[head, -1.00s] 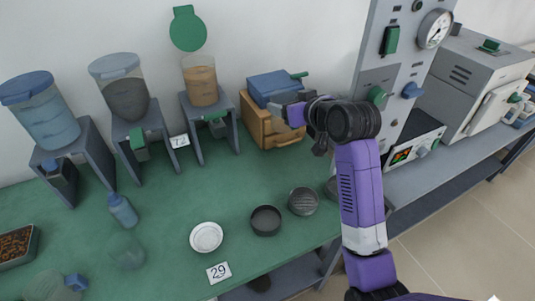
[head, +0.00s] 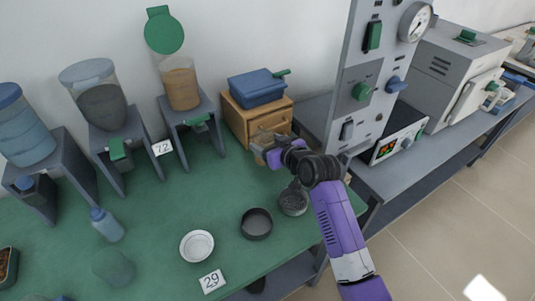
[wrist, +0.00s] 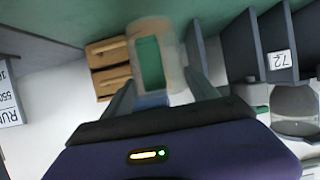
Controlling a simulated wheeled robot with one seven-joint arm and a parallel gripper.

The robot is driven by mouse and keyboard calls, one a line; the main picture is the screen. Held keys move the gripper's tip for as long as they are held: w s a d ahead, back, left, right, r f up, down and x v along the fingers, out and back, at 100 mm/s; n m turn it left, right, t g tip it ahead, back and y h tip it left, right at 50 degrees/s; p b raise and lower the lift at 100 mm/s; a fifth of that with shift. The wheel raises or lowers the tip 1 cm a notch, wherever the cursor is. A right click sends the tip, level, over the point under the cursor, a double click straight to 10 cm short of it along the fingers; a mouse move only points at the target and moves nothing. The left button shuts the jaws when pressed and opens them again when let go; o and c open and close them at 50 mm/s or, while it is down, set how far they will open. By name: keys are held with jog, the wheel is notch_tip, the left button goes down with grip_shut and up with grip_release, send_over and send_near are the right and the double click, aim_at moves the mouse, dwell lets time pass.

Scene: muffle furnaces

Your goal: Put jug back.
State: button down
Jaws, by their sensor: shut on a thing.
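My gripper (head: 272,156) is in front of the small wooden drawer cabinet, above the green table. In the wrist view my gripper (wrist: 160,95) is shut on a pale, translucent jug (wrist: 172,50), which sits between the two fingers with green showing through it. In the head view the jug is mostly hidden by my gripper and blends with the cabinet. I cannot tell whether it touches the table.
The wooden drawer cabinet (head: 238,118) bears a blue box (head: 256,90). Dispensers on grey stands (head: 196,135) line the wall. A white dish (head: 197,262), dark dish (head: 256,236) and grey dish (head: 293,209) lie nearby. A grey panel (head: 352,100) stands right. Open green table (head: 160,215) lies left.

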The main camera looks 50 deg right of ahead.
jog(key=shift+f, duration=2.3)
jog(key=shift+f, duration=0.1)
jog(key=shift+c, duration=1.1)
grip_release()
